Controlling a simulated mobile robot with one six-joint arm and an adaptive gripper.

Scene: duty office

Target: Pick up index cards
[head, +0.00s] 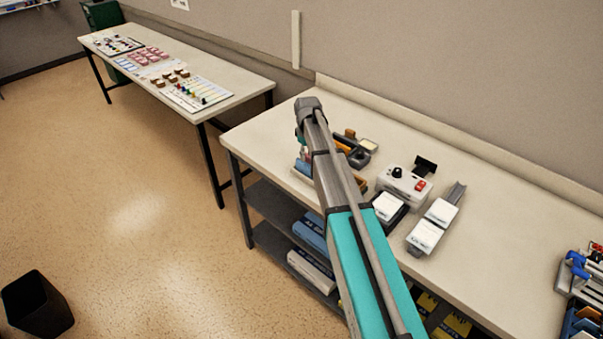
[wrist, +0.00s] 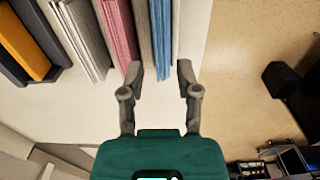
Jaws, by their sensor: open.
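In the wrist view, several upright stacks of thin sheets or cards stand in a row: a whitish one (wrist: 80,38), a pink one (wrist: 117,35) and a blue one (wrist: 161,38). I cannot tell which of them are the index cards. My gripper (wrist: 160,73) is open, and its fingertips lie on either side of the near end of the blue stack. I see no contact. The gap in depth is unclear. In the head view, my arm hides most of the stacks and the gripper at the bench's left end.
On the bench (head: 480,195) stand a white device with a red switch (head: 404,186) and white-topped boxes (head: 425,235). An orange item in a dark holder (wrist: 25,45) is left of the stacks. A farther table (head: 225,75) holds small items. A black bin (head: 38,305) stands on the floor.

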